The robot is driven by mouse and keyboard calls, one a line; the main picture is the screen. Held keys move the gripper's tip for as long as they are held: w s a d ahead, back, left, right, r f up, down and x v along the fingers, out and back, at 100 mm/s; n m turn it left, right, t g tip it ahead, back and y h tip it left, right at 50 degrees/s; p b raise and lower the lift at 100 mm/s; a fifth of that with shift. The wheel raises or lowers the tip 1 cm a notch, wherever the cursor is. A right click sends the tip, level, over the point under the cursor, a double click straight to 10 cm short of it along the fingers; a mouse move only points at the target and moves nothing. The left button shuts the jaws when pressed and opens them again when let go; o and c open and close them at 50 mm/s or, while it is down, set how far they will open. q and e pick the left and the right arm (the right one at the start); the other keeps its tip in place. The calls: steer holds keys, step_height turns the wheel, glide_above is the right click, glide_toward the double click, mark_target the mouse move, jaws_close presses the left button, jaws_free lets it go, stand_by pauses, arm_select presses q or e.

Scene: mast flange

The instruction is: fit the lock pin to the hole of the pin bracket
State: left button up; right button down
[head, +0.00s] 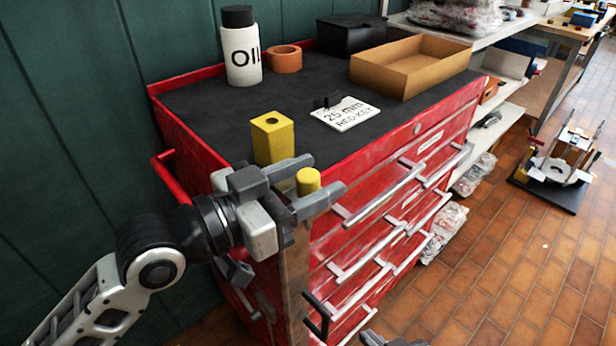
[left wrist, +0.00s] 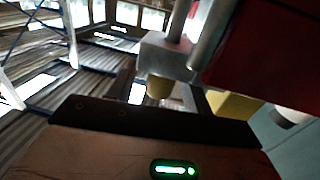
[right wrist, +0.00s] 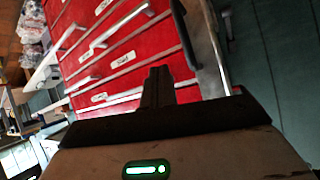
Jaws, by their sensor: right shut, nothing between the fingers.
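The lock pin (head: 308,181) is a short yellow cylinder, upright between the fingers of my left gripper (head: 307,188). The gripper is shut on it, just off the front left corner of the red cabinet; the pin's lower part is hidden in the head view. The pin also shows in the left wrist view (left wrist: 160,88). The pin bracket (head: 272,140) is a yellow block with a dark round hole in its top, standing at the cabinet's near left corner, just behind the pin. My right gripper (right wrist: 158,86) is shut and empty, low in front of the drawers.
The red cabinet (head: 190,135) has a black top and protruding drawer handles (head: 385,195). On it are an oil bottle (head: 241,50), an orange ring (head: 284,59), a white label card (head: 345,115), a cardboard tray (head: 415,68) and a black box (head: 350,34). The top's middle left is clear.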

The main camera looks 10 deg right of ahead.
stand_by(0.3)
arm_select(q)
steer(key=b+v, duration=0.1)
steer(key=v, duration=1.5)
steer(key=shift+w, duration=0.1)
